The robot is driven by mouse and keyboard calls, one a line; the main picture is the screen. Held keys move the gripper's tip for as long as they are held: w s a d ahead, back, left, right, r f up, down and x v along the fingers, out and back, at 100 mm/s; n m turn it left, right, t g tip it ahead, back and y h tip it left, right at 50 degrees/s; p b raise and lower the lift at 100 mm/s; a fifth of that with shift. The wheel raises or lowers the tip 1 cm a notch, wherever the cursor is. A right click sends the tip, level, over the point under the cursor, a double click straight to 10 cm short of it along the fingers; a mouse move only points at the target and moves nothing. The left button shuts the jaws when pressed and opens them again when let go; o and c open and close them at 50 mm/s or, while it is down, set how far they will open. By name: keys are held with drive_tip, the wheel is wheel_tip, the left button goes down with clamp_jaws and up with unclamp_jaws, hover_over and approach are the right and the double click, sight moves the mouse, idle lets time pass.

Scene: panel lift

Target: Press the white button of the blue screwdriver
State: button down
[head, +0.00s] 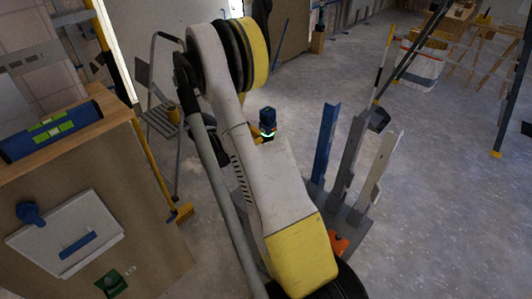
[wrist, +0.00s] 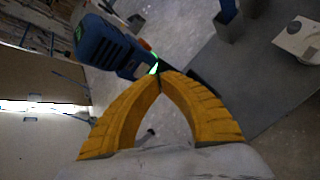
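The blue screwdriver (head: 267,117) stands upright behind my arm in the head view, with a green glow near its lower end. I cannot tell whether the tips touch the screwdriver. My gripper (head: 260,132) is mostly hidden by my arm in the head view.
A wooden board cabinet (head: 130,230) with a blue level (head: 50,132) on top stands at the left. Upright metal posts (head: 326,145) rise from a grey base at the right. A stepladder (head: 160,110) stands behind my arm.

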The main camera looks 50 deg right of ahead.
drive_tip(key=shift+d, duration=0.15)
idle(0.3)
drive_tip(key=shift+d, duration=0.45)
idle(0.4)
drive_tip(key=shift+a, duration=0.6)
drive_tip(key=a, duration=0.6)
drive_tip(key=shift+w, duration=0.3)
